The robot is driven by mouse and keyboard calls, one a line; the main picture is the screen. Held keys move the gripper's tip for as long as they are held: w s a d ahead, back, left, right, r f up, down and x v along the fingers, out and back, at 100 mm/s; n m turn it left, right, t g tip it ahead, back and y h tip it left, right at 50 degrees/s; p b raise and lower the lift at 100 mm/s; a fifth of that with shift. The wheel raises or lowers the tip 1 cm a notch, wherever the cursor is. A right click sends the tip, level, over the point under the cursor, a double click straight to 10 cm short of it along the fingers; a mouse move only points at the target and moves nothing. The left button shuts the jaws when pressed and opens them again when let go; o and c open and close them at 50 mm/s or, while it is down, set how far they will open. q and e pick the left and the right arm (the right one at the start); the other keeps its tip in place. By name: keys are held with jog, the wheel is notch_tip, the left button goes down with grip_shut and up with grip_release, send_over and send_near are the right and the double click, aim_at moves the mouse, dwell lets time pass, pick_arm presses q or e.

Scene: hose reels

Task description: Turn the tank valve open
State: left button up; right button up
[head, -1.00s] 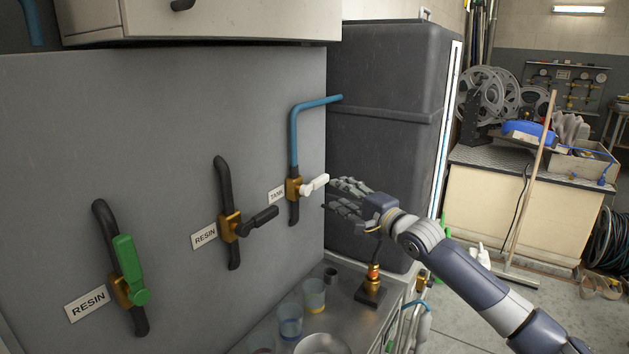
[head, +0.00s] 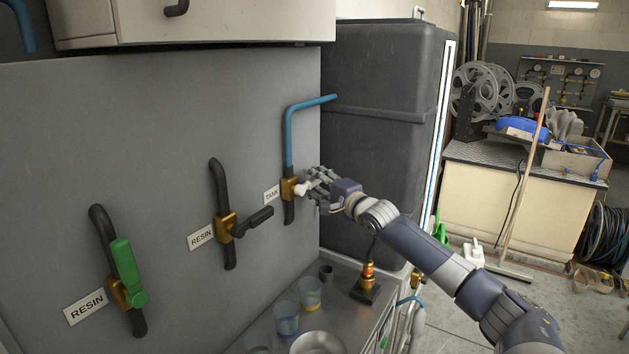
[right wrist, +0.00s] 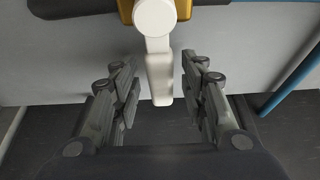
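The tank valve is a brass body (head: 288,189) on a blue pipe (head: 289,135) beside the TANK label (head: 271,194). Its white handle (head: 301,188) points right, toward my arm, and is partly hidden by my fingers in the head view. In the right wrist view the white handle (right wrist: 159,75) hangs between the two fingers of my right gripper (right wrist: 161,95). The fingers are open, one on each side, with a gap to the handle on both sides. My left gripper is not in view.
Two other valves, both labelled RESIN, sit to the left: one with a black handle (head: 253,221), one with a green handle (head: 127,270). Cups (head: 286,318) and a metal bowl (head: 318,343) stand on the counter below. A dark tank (head: 380,140) stands behind my right arm.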

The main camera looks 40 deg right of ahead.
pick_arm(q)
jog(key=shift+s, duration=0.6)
pick_arm(e)
jog(key=shift+w, duration=0.4)
grip_shut()
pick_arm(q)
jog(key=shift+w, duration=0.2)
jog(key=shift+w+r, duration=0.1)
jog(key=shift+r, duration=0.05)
pick_arm(e)
jog(key=shift+r, duration=0.1)
